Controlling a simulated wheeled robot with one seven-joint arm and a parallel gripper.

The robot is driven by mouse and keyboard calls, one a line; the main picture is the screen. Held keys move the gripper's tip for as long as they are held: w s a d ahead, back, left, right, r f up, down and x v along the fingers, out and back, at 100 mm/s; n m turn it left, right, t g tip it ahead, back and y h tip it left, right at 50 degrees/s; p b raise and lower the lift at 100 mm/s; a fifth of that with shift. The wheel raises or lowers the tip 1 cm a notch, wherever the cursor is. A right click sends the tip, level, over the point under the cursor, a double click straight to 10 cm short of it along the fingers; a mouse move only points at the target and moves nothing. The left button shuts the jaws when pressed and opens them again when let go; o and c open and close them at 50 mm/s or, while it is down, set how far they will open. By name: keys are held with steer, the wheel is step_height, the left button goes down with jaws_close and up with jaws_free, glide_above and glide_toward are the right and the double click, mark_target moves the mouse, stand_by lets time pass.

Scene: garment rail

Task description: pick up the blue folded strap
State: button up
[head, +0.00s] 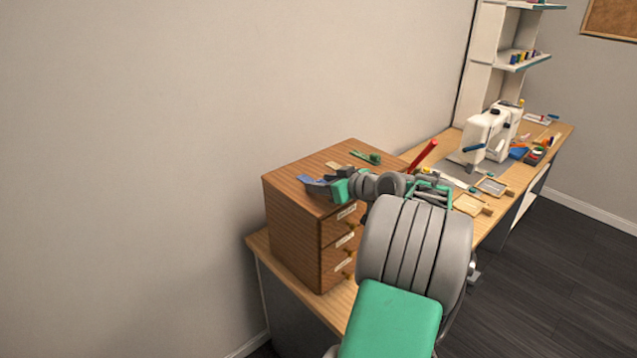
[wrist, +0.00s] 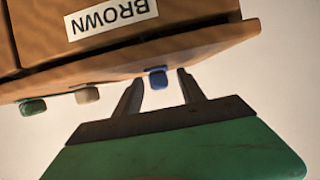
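The blue folded strap (head: 305,179) lies on top of the wooden drawer cabinet (head: 285,225), near its left front side in the head view. In the wrist view, which looks upside down, the strap (wrist: 158,79) shows as a small blue end between the two fingertips. My gripper (wrist: 160,75) is open, with one dark finger on each side of the strap and a visible gap to each. In the head view my gripper (head: 318,187) is at the cabinet top beside the strap and partly hides it. Whether the fingers touch the strap cannot be told.
A beige piece (head: 333,165) and a green piece (head: 366,157) lie farther back on the cabinet. The drawers carry labels, one reading BROWN (wrist: 112,17). A red rod (head: 424,155) and a sewing machine (head: 487,135) are to the right on the table.

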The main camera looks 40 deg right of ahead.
jaws_close()
stand_by(0.3)
steer(key=shift+r, duration=0.1)
